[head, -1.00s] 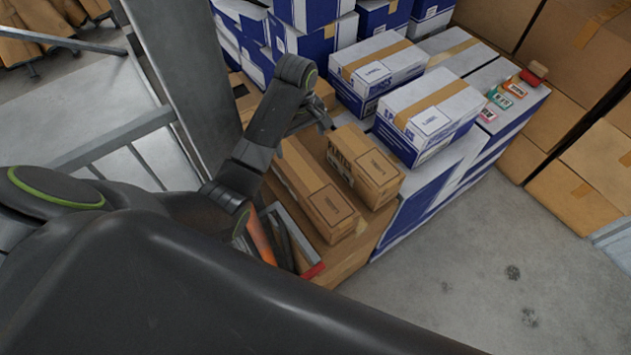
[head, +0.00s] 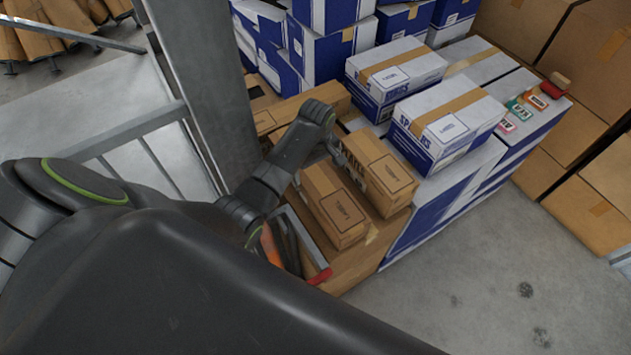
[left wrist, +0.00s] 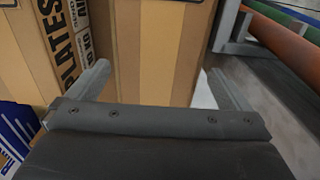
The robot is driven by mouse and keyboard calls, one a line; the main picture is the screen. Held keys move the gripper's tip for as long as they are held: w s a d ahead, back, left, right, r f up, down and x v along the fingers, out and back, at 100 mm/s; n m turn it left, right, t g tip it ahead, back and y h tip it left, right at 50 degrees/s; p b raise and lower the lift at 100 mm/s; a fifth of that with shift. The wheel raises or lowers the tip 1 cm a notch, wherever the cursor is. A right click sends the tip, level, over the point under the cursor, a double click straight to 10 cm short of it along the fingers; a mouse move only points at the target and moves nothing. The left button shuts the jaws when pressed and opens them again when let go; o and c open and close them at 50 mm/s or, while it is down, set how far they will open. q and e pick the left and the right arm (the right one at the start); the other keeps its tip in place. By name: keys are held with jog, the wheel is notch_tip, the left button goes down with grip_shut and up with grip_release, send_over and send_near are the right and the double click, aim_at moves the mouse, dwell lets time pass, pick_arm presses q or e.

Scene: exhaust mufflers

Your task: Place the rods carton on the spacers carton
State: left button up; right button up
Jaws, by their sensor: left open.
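The spacers carton (head: 447,122) is a white and blue box with a tan tape strip and "SPA" lettering, lying on other white and blue cartons. Two brown cartons lie side by side left of it. The right one is the plates carton (head: 378,172), marked "PLATES" in the left wrist view (left wrist: 65,45). The left one (head: 336,205) may be the rods carton; I cannot read its name. My left gripper (head: 338,150) is open at the far end of these brown cartons. In the left wrist view its fingers (left wrist: 160,85) stand apart before a taped brown carton (left wrist: 157,50).
A grey post (head: 205,90) and railing stand close left of my arm. Small coloured packs (head: 520,108) lie on the right white cartons. Large brown cartons (head: 585,150) line the right. Bare floor (head: 500,270) is clear at lower right.

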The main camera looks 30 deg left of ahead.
aim_at(316, 173)
pick_arm(q)
jog(key=shift+a+f, duration=0.1)
jog(key=shift+f, duration=0.45)
jog(key=f, duration=0.3)
jog(key=shift+w+a, duration=0.2)
jog(key=shift+w, duration=0.1)
jog(key=shift+f, duration=0.6)
pick_arm(e)
jog(key=shift+w+r, duration=0.25)
jog(key=shift+w, duration=0.35)
jog(key=shift+d, duration=0.1)
pick_arm(q)
jog(key=shift+c, duration=1)
jog(key=c, duration=1.2)
jog(key=shift+w+r, duration=0.1)
jog(key=shift+c, duration=0.8)
pick_arm(e)
jog(key=shift+s, duration=0.1)
